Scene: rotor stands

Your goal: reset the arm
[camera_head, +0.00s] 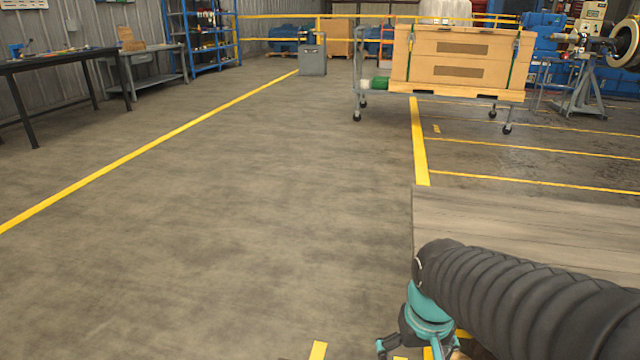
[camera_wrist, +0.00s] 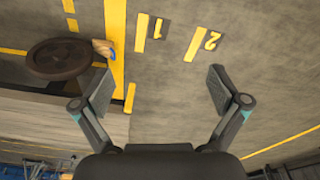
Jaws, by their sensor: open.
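My arm, in a ribbed black sleeve, reaches in from the lower right of the head view. My gripper (camera_head: 418,340) with teal parts hangs at its end, beside the left edge of a wooden-topped table (camera_head: 520,222). In the wrist view my gripper (camera_wrist: 160,90) shows its two fingers spread wide apart. Nothing is between them; only the floor shows beyond. The fingertips are partly cut off at the bottom of the head view.
A wheeled cart (camera_head: 440,96) with a large wooden crate (camera_head: 458,62) stands at the back right. Workbenches (camera_head: 60,62) line the left wall. The middle floor is clear, with yellow lines. The wrist view shows a dark round object (camera_wrist: 58,59) and floor numbers.

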